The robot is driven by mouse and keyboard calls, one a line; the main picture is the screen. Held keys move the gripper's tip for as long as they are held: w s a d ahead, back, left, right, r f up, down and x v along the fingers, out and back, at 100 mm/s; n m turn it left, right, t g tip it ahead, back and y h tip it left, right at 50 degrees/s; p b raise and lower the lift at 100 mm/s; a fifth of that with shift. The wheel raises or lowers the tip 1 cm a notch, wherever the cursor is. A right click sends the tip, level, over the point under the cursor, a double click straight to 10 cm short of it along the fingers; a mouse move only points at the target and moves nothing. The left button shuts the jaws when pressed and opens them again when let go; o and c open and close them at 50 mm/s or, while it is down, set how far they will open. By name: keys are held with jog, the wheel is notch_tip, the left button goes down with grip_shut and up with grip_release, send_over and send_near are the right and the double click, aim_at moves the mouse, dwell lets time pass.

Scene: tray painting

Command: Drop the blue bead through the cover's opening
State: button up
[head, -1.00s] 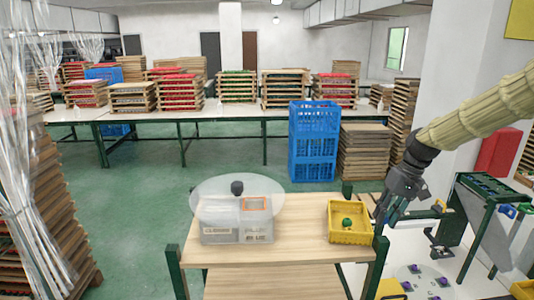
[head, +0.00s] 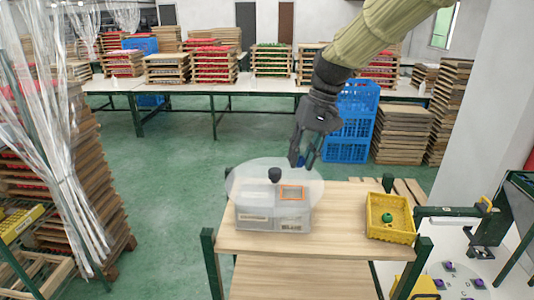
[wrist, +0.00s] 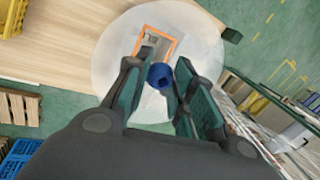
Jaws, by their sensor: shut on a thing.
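A round translucent cover (head: 250,180) with a black knob lies on a clear box (head: 258,222) on the wooden table. An orange-edged opening (head: 292,192) shows right of the knob, and this opening is also seen in the wrist view (wrist: 155,44). My gripper (head: 302,162) is shut on the blue bead (wrist: 160,76) and holds it above the cover. In the wrist view the bead sits between the fingertips, overlapping the near edge of the opening. The height of the bead over the cover is hard to tell.
A yellow tray (head: 378,232) with a green bead (head: 388,216) stands at the table's right end. Blue crates (head: 345,137) and stacks of wooden trays stand behind. A clear plastic curtain (head: 55,130) hangs at the left. The table between box and yellow tray is clear.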

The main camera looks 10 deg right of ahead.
jog(key=shift+d+x, duration=0.15)
jog(key=shift+x, duration=1.65)
jog(key=shift+d+x, duration=0.15)
jog(key=shift+x, duration=1.7)
jog(key=shift+w+f, duration=0.1)
jog(key=o, duration=0.8)
jog(key=v, duration=1.2)
